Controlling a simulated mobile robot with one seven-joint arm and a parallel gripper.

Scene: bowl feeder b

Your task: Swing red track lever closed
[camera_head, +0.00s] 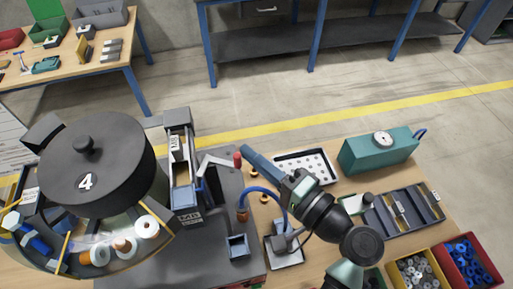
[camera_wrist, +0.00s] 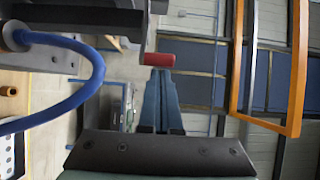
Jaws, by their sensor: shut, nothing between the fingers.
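The red track lever is a pale bent bar (camera_head: 215,160) with an upright red knob (camera_head: 237,160) at its right end. It sits just right of the feeder's track (camera_head: 181,160). In the wrist view the red knob (camera_wrist: 159,59) lies across the tips of my fingers. My gripper (camera_head: 247,152) reaches in from the right, its blue fingers shut and empty, with the tips right beside the knob. The fingers also show shut in the wrist view (camera_wrist: 160,78). I cannot tell whether they touch the knob.
The black-lidded bowl (camera_head: 95,190) marked 4 stands left of the track. A blue hose (camera_head: 268,191) arches close below my gripper. A perforated white tray (camera_head: 305,166) and a teal box with a dial (camera_head: 378,151) stand to the right. Parts bins (camera_head: 413,270) are at lower right.

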